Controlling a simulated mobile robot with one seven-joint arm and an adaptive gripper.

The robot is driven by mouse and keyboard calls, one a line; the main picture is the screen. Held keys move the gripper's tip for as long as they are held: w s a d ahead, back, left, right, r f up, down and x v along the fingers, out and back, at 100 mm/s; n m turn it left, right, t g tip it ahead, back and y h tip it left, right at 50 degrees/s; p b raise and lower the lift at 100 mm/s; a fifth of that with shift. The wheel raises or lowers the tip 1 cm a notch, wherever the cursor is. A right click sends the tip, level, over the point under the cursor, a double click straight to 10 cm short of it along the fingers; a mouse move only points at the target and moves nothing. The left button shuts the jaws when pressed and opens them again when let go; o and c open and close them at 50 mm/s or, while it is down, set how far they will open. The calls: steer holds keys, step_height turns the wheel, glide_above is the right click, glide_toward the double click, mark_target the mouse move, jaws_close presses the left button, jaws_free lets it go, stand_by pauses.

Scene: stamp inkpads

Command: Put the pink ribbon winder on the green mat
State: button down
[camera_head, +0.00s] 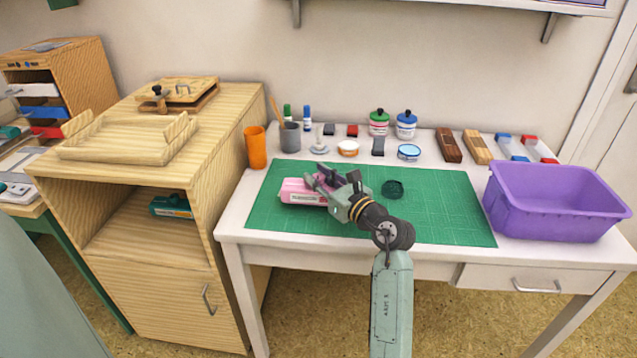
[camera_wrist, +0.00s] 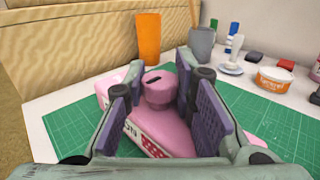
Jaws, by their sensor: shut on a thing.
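The pink ribbon winder (camera_head: 297,192) has a pale label on its side and is over the left part of the green mat (camera_head: 440,215). My gripper (camera_head: 326,179) is above it. In the wrist view my gripper (camera_wrist: 160,72) is shut on the round pink knob on top of the pink ribbon winder (camera_wrist: 172,138), one finger on each side. The winder looks roughly level and sits at or just above the mat; I cannot tell whether its underside touches. The green mat (camera_wrist: 290,135) also shows around it in the wrist view.
A purple bin (camera_head: 550,205) stands at the right. An orange cup (camera_head: 255,147) and a grey cup (camera_head: 290,138) stand behind left. Bottles and stamp items line the back.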

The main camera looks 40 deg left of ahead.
steer(key=shift+f, duration=1.05)
steer(key=shift+f, duration=0.15)
steer(key=c, duration=1.3)
jaws_free()
steer(key=shift+c, duration=0.2)
